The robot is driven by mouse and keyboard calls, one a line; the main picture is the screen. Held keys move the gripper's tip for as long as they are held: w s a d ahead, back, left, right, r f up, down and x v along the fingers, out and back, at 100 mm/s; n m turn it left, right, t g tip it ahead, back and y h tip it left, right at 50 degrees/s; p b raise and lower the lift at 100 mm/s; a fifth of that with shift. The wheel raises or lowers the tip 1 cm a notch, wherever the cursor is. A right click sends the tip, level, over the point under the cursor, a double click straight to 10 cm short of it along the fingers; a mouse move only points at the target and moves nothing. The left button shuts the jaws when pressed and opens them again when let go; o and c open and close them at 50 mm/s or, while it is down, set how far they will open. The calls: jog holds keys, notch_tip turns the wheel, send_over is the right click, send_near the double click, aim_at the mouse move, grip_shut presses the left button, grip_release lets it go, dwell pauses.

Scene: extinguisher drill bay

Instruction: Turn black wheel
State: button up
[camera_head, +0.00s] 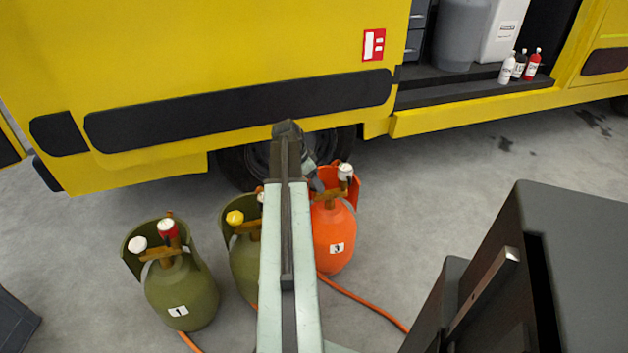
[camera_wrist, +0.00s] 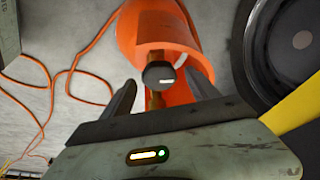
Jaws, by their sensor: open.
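The black wheel (camera_wrist: 159,75), with a white mark on its face, shows in the wrist view in front of the orange collar of a gas cylinder (camera_wrist: 150,35). My gripper (camera_wrist: 161,78) is open, with one finger on each side of the wheel in the picture. I cannot tell whether either finger touches it. In the head view the orange cylinder (camera_head: 334,240), labelled 3, stands on the floor with a white wheel (camera_head: 345,171) on top. My arm hides most of my gripper there, and I cannot make out the black wheel.
Olive cylinder 1 (camera_head: 182,294) carries white and red wheels. Another olive cylinder (camera_head: 244,266) with a yellow wheel (camera_head: 235,217) is partly behind my arm. An orange hose (camera_head: 365,304) crosses the floor. The yellow truck (camera_head: 220,60) and its tyre (camera_head: 238,168) stand close behind the cylinders.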

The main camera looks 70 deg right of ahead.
jog(key=p+v, duration=0.5)
jog(key=v, duration=0.2)
jog(key=shift+p, duration=0.35)
